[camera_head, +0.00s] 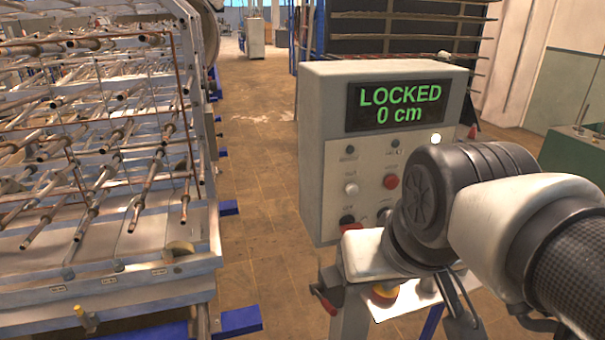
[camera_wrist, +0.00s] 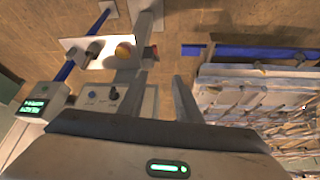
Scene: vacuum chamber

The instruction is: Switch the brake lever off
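A small lever with a red grip (camera_head: 325,303), which looks like the brake lever, sticks out at the left side of the stand below the control box. A dark and reddish part that may be the same lever (camera_wrist: 151,54) shows in the wrist view, on the grey post. My gripper (camera_wrist: 152,77) is open in the wrist view, its two dark fingers apart. The lever part lies just beyond and roughly between the fingertips; I cannot tell whether they touch.
The control box (camera_head: 315,150) has a display (camera_head: 400,106) reading "LOCKED 0 cm", plus several knobs and lights. A tray with a yellow and red button (camera_head: 385,292) sits below it. A large metal rack (camera_head: 100,265) stands left. Brown floor (camera_head: 262,200) is clear between.

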